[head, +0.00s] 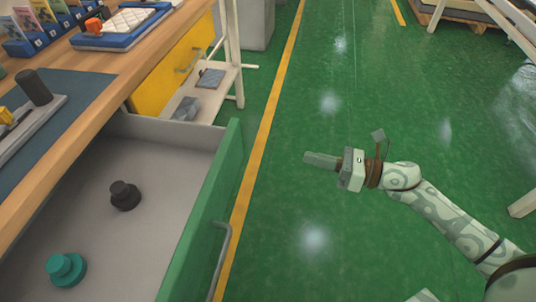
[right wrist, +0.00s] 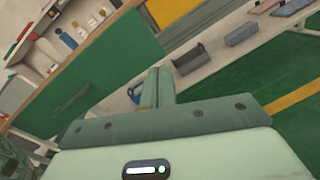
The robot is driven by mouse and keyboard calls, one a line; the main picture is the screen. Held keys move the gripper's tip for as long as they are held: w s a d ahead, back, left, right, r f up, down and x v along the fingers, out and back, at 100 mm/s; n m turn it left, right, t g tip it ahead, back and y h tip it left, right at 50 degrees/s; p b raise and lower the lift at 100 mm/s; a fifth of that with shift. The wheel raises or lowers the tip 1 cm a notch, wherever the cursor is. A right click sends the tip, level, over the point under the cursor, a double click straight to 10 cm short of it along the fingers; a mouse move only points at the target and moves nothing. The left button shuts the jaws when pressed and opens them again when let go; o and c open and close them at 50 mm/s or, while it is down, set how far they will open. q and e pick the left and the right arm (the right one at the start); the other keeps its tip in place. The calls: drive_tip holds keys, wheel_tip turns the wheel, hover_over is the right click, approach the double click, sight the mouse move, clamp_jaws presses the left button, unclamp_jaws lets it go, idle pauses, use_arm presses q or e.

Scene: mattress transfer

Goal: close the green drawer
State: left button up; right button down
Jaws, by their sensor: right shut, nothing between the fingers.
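The green drawer stands open at the left of the head view, its green front panel (head: 205,212) facing the aisle. A grey bar handle (head: 222,260) is on the outer face. The grey interior holds a black stepped knob (head: 125,195) and a teal one (head: 66,270). My right gripper (head: 312,159) is shut and empty, above the floor to the right of the drawer front and apart from it. In the right wrist view its closed fingers (right wrist: 157,88) point toward a green panel (right wrist: 105,75) with a handle, apparently the drawer front. My left gripper is out of view.
The wooden workbench (head: 95,60) holds trays and tools above the drawer. A yellow drawer front (head: 170,70) and a low pale shelf (head: 205,95) are farther back. A yellow line (head: 270,140) crosses the green floor, which is open around my right arm.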

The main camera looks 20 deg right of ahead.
drive_tip(key=s+a+r+n+g+y, duration=0.1)
drive_tip(key=s+a+n, duration=0.1)
drive_tip(key=n, duration=0.1)
drive_tip(key=n+b, duration=0.2)
drive_tip(key=n, duration=0.1)
approach(238, 154)
drive_tip(key=shift+g+y, duration=0.4)
drive_tip(key=x, duration=0.6)
drive_tip(key=shift+w+a+r, duration=0.15)
drive_tip(key=shift+w+a, duration=0.1)
drive_tip(key=shift+w, duration=0.1)
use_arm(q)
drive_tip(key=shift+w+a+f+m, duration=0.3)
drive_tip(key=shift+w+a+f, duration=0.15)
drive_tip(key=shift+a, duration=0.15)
